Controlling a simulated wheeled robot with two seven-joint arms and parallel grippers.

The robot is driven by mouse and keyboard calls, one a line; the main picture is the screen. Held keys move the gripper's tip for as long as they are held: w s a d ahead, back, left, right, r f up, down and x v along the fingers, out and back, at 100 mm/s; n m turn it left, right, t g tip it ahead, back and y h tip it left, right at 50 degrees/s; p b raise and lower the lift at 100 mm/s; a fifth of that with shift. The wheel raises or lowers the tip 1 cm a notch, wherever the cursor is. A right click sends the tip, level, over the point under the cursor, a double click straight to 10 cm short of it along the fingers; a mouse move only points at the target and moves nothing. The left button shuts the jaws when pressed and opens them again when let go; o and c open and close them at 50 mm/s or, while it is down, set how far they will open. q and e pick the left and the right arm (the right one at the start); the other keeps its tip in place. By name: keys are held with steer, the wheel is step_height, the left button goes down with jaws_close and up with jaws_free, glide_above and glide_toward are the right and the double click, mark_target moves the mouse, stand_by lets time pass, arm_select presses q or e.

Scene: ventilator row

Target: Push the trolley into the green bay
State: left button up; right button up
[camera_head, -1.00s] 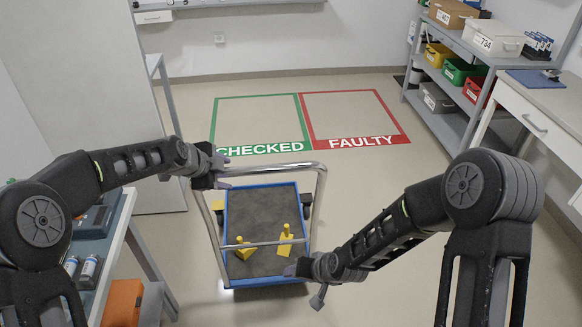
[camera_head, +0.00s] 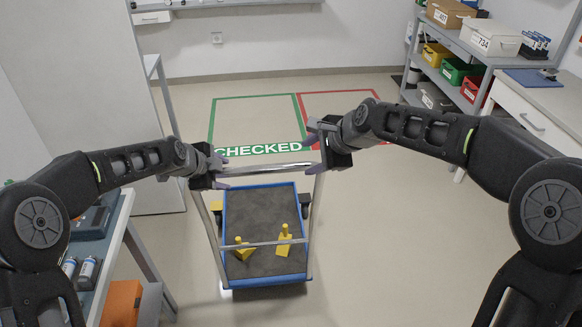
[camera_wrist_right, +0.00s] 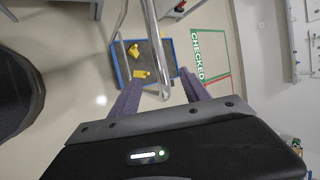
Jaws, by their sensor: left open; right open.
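The trolley (camera_head: 228,250) has a blue-rimmed dark deck and a grey push handle (camera_head: 262,170). Two yellow items (camera_head: 284,240) are on it. The green bay (camera_head: 212,125), marked CHECKED, lies on the floor beyond the trolley, which is outside it. My left gripper (camera_head: 219,170) is open at the handle's left end; whether it touches the bar cannot be told. My right gripper (camera_head: 312,150) is open at the handle's right end. In the right wrist view, the handle (camera_wrist_right: 152,50) passes between the right gripper's open fingers (camera_wrist_right: 160,92), with the deck beyond.
The red bay (camera_head: 345,95) adjoins the green one on the right, partly hidden by my right arm. A side table (camera_head: 125,225) stands close to the trolley's left. A shelf (camera_head: 455,85) and a desk (camera_head: 540,120) line the right. Floor between trolley and bay is clear.

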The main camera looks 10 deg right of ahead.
mark_target(293, 166)
steer(key=shift+f, duration=0.15)
steer(key=shift+x, duration=6.15)
steer(key=shift+a, duration=0.1)
arm_select(q)
jaws_close()
arm_select(e)
jaws_close()
